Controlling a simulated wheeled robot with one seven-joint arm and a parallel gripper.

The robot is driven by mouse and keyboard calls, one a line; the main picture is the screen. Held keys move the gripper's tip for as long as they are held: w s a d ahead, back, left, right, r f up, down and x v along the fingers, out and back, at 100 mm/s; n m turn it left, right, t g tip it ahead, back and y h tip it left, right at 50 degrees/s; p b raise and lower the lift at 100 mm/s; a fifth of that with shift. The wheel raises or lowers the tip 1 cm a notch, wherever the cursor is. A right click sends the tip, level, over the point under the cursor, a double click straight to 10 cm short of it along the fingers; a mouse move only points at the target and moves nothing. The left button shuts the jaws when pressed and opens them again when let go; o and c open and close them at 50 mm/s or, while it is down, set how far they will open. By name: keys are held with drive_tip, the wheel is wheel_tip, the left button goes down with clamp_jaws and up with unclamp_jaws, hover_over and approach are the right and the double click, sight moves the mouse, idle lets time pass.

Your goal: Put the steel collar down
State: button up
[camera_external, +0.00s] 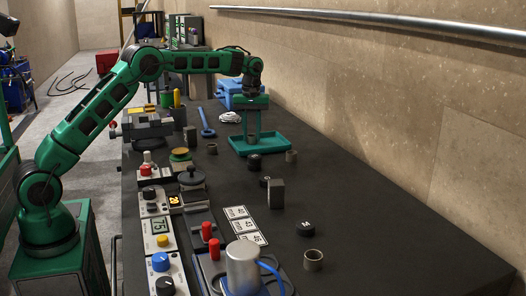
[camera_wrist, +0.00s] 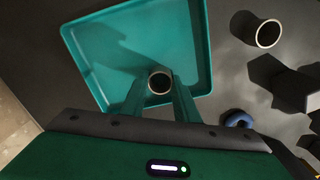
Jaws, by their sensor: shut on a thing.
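My gripper (camera_external: 252,141) points straight down over the teal tray (camera_external: 280,146), with its fingers shut on the steel collar. In the wrist view the collar (camera_wrist: 160,82) shows as a dark ring with a pale rim between the two fingertips (camera_wrist: 159,88). It is inside the outline of the tray (camera_wrist: 110,35), near the edge closest to the gripper body. I cannot tell whether the collar touches the tray floor. In the external view the fingers largely hide it.
Another collar (camera_wrist: 267,33) stands outside the tray on the dark bench. A blue case (camera_external: 238,93) is behind. The bench's right side is largely clear.

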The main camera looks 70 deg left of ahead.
drive_tip(key=o, duration=1.1)
drive_tip(key=shift+c, duration=0.2)
wheel_tip(320, 180, up, 12)
drive_tip(key=shift+r, duration=0.15)
